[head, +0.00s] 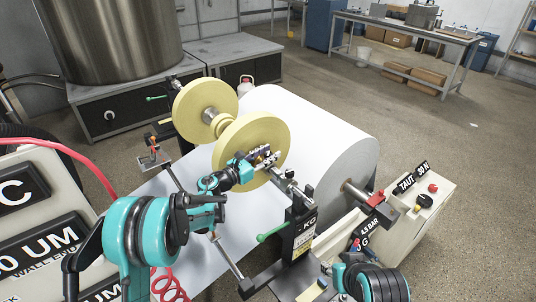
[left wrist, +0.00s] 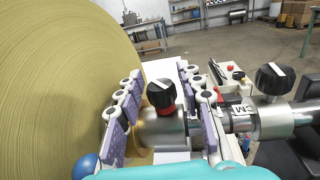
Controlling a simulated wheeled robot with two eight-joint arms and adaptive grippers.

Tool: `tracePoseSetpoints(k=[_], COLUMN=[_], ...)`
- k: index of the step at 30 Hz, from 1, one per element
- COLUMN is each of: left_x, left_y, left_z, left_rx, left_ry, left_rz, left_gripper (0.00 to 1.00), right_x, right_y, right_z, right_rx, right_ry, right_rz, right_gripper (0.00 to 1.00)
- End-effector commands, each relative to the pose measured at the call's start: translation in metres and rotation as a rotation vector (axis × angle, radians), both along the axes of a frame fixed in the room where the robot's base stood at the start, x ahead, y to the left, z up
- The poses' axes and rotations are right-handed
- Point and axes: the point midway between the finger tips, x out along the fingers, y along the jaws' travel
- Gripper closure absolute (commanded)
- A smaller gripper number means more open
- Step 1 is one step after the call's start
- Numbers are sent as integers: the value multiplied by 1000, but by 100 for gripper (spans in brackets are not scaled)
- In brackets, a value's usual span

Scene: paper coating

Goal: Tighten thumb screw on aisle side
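The thumb screw (left wrist: 160,94) has a black knob with a white mark and a red base. It stands on a silver collar (left wrist: 160,130) beside the near yellow roll (head: 238,135), whose face fills the left of the left wrist view (left wrist: 50,90). My left gripper (head: 266,157) is at the shaft next to this roll. In the left wrist view its purple-padded fingers (left wrist: 165,100) are apart, one on each side of the knob, with gaps visible. In the head view the gripper hides the screw. My right gripper is not in view; only part of that arm shows.
A second black knob (left wrist: 274,78) sits on the shaft to the right. A far yellow roll (head: 205,108) shares the shaft. A large white paper roll (head: 320,130) lies behind. A stand with a green handle (head: 272,233) and a control box (head: 425,225) are near.

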Motion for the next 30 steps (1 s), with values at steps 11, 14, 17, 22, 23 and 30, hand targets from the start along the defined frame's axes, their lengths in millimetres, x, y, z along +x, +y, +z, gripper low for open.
tracePoseSetpoints(k=[11,14,17,22,23,30], left_x=[0,0,0,0,0,0], left_y=[0,0,0,0,0,0], left_z=[4,17,36,70,75,99], left_rx=[0,0,0,0,0,0], left_ry=[0,0,0,0,0,0], left_rz=[1,1,1,0,0,0], left_gripper=[52,52,52,52,52,52], right_x=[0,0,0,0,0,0], right_y=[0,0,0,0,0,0], right_z=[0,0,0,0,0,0], right_rx=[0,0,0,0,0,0], right_ry=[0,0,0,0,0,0], right_rz=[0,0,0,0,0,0], right_gripper=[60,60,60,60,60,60])
